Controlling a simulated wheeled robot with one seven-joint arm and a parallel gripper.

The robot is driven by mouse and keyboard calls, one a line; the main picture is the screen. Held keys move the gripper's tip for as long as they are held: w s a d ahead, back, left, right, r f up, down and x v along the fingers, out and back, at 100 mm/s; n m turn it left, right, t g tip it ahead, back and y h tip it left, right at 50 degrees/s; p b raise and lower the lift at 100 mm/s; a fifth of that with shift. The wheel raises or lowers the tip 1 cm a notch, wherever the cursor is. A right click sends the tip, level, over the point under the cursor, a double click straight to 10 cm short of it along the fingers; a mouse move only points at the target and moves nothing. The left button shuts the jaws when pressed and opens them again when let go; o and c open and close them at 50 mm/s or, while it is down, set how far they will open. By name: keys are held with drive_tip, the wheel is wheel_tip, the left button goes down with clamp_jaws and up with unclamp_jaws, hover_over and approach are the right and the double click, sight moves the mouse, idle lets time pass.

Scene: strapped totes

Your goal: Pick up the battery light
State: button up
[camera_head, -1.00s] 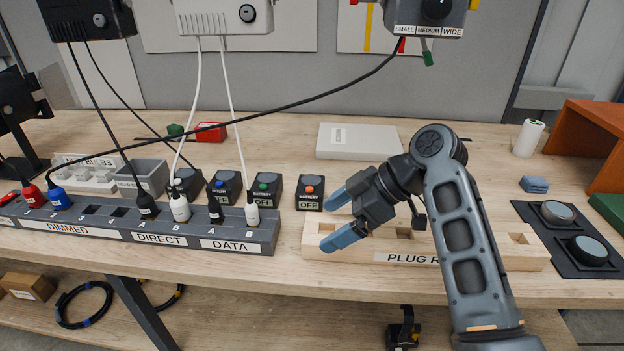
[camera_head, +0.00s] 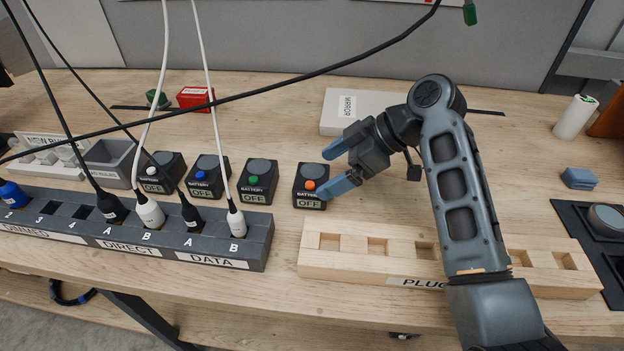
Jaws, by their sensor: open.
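Several black battery lights stand in a row on the bench, each with a round grey top and an OFF label. One has an orange button (camera_head: 310,185), one a green button (camera_head: 258,181), one a blue button (camera_head: 208,176) and one a white button (camera_head: 162,172). My gripper (camera_head: 331,169) is open, its blue fingers pointing left at the orange-button light. The fingertips overlap its right side in the picture; I cannot tell whether they touch it. Nothing is held between the fingers.
A black socket strip (camera_head: 190,244) with plugged cables lies in front of the lights. A wooden plug rack (camera_head: 330,262) lies below my arm. A white mirror box (camera_head: 365,110) lies behind. A black cable (camera_head: 290,82) crosses above the bench.

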sight(319, 177)
drive_tip(key=x, duration=0.2)
drive_tip(key=p+x, duration=0.1)
drive_tip(key=x, duration=0.1)
drive_tip(key=shift+s+a, duration=0.2)
drive_tip(key=shift+a+f, duration=0.4)
drive_tip(key=shift+f, duration=0.15)
drive_tip(key=shift+c, duration=0.4)
drive_tip(key=c, duration=0.9)
drive_tip(key=shift+w+r, duration=0.1)
drive_tip(key=shift+c, duration=0.3)
